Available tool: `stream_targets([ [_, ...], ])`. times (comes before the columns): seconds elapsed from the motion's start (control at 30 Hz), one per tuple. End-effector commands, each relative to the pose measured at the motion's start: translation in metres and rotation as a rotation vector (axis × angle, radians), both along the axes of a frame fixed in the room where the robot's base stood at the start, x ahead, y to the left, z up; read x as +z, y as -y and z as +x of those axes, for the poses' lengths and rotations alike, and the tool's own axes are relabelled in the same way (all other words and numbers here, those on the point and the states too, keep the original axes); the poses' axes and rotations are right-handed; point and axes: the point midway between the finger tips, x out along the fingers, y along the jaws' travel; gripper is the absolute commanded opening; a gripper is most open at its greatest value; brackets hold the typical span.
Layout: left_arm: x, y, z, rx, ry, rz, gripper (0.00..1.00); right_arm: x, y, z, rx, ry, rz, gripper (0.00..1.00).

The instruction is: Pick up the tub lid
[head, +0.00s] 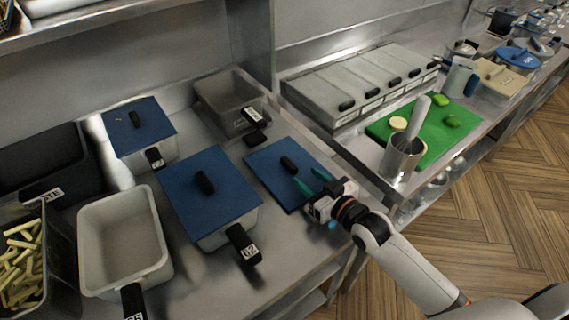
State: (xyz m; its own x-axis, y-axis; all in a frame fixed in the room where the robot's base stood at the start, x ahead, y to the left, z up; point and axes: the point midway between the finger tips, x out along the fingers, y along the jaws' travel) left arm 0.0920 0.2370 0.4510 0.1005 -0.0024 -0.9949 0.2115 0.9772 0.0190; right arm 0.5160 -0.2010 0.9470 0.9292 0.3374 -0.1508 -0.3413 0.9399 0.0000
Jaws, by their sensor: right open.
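A blue tub lid (264,169) with a black knob (288,165) lies on the steel counter. My right gripper (311,180) is open, with its teal fingertips over the lid's right part, just right of the knob. It appears empty; I cannot tell whether the fingers touch the lid. A second blue lid (185,187) sits on the front tub (214,238), and a third (142,131) sits on the tub behind it. My left gripper is out of view.
An open pale tub (125,208) and a tray of fries (22,262) stand at the left. An open grey tub (230,92) stands at the back.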

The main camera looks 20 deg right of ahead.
Motion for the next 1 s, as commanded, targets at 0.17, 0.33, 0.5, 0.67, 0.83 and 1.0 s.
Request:
stream_targets([
  [0.17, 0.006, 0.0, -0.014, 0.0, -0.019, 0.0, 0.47, -0.003, -0.01, 0.028, 0.0, 0.0, 0.001, 0.44],
  [0.33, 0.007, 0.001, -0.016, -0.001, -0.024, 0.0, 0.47, -0.005, -0.014, 0.038, 0.0, 0.0, 0.001, 0.44],
  [0.5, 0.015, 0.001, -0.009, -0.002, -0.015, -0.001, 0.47, -0.007, -0.021, 0.056, -0.001, 0.0, 0.0, 0.44],
  [0.67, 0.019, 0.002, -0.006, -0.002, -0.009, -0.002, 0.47, -0.012, -0.028, 0.076, -0.001, 0.001, 0.0, 0.44],
  [0.83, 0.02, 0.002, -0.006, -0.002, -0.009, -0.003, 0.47, -0.015, -0.032, 0.085, 0.0, 0.0, 0.0, 0.44],
  [1.0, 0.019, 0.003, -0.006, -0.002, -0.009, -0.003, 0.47, -0.016, -0.032, 0.085, 0.0, 0.0, 0.0, 0.44],
])
